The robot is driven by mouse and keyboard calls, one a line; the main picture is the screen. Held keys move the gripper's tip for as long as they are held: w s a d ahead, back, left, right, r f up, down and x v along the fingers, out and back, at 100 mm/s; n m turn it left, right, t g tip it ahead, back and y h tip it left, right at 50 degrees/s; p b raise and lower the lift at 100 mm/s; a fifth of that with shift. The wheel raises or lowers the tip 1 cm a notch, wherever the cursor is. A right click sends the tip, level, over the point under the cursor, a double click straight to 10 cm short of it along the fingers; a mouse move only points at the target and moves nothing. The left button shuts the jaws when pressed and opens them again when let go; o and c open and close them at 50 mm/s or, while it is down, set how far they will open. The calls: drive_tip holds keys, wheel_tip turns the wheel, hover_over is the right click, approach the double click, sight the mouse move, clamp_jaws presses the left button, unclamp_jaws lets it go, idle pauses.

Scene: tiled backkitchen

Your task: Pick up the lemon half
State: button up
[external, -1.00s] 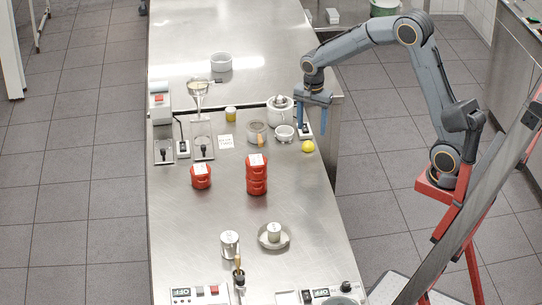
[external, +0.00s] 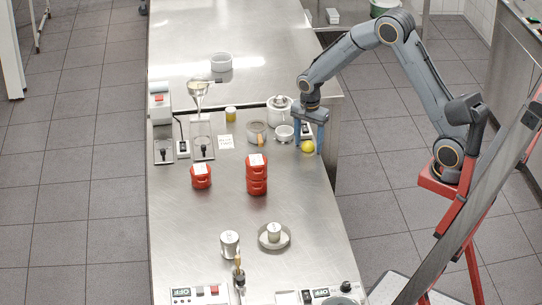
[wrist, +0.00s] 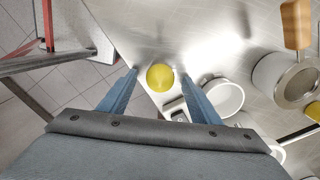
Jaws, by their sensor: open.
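The lemon half (external: 308,146) is a small yellow round thing on the steel counter (external: 205,240), near its right edge. In the wrist view the lemon half (wrist: 160,77) lies between the two blue fingertips, with a gap on each side. My gripper (external: 309,150) is open and points down, its fingers on either side of the lemon half. In the wrist view my gripper (wrist: 161,72) holds nothing. I cannot tell how far the fingertips are above the counter.
A small white bowl (external: 284,133) and a white lidded pot (external: 279,107) stand just left of the gripper. A saucepan with a wooden handle (wrist: 287,78) is close by. Stacked red containers (external: 257,178) stand further left. The counter in front of the lemon half is clear.

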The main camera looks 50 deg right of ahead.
drive_tip(key=c, duration=1.1)
drive_tip(key=shift+c, duration=0.2)
